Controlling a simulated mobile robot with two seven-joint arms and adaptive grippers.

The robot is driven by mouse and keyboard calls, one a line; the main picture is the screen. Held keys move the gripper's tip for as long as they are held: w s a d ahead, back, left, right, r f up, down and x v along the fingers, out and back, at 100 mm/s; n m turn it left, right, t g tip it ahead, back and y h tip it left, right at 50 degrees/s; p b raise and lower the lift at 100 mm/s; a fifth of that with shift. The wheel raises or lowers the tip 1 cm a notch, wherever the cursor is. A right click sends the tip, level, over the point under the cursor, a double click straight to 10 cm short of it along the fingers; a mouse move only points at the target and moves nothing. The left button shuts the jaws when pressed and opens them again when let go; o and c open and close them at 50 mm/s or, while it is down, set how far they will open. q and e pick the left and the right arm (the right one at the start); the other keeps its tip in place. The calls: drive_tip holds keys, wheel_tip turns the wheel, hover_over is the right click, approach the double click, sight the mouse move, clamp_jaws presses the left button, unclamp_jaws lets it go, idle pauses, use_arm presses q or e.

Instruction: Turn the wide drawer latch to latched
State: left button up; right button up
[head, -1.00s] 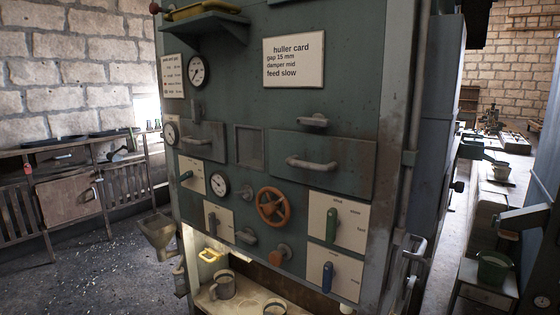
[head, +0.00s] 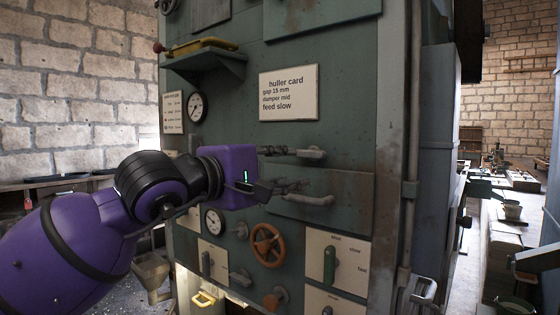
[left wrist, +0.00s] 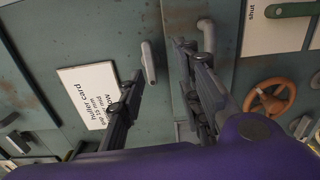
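The wide drawer latch (head: 311,153) is a grey lever lying roughly horizontal above the wide drawer (head: 350,190) on the green machine front. In the left wrist view the latch (left wrist: 148,62) shows between the two fingers, nearer the left one. My left gripper (head: 297,168) is open, its fingers spread at the panel, one near the latch's left end and the other near the drawer handle (head: 308,199). Whether a finger touches the latch, I cannot tell. The drawer handle (left wrist: 206,36) is beyond the right finger in the left wrist view.
The huller card (head: 289,93) is above the latch. An orange handwheel (head: 267,246), a gauge (head: 213,222) and a green lever (head: 330,265) are below. A shelf (head: 205,65) juts out at upper left. My left arm covers the narrower drawer area.

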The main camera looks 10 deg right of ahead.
sight(305, 154)
use_arm(q)
drive_tip(key=shift+m+t, duration=0.3)
drive_tip(key=w+d, duration=0.1)
drive_tip(key=w+d+r+p, duration=0.1)
drive_tip(key=w+d, duration=0.1)
drive_tip(key=w+d+r, duration=0.1)
drive_tip(key=shift+w+d, duration=0.3)
drive_tip(key=shift+w+d+f, duration=0.1)
drive_tip(key=shift+w+d, duration=0.2)
drive_tip(key=shift+d, duration=0.05)
clamp_jaws()
